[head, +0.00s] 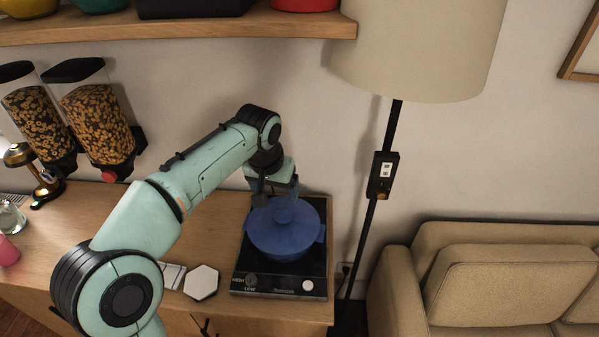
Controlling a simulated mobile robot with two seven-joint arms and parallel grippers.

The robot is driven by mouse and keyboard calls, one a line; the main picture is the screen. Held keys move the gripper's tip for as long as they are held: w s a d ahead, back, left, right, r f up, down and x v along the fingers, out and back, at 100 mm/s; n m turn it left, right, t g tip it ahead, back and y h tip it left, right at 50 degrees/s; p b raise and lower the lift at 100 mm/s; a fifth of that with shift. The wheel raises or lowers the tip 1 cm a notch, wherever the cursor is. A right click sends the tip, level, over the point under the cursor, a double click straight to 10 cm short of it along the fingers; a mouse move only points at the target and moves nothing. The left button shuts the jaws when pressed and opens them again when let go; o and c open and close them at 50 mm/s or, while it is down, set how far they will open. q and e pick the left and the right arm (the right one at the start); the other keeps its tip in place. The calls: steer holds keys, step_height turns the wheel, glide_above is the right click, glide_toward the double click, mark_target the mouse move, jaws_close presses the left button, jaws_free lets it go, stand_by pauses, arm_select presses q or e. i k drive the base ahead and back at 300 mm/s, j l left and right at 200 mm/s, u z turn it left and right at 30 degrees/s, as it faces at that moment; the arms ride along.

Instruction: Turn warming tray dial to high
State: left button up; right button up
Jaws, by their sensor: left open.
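The warming tray (240,262) is a black slab at the right end of the wooden counter. Its front edge carries a small dark dial (251,281), with HIGH printed to its left and LOW below it. The dial is too small to tell which way it points. A blue lidded pot (286,232) stands on the tray. My left gripper (277,197) is open, behind and above the pot lid; whether it touches the pot cannot be told. My right gripper is not in view.
A round white button (307,286) is on the tray's front right. A white hexagonal coaster (201,282) lies left of the tray. A floor lamp (383,176) stands close at the right, before a beige sofa (510,285). Cereal dispensers (95,122) hang at the left.

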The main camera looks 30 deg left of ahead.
mark_target(251, 280)
steer(key=k, duration=1)
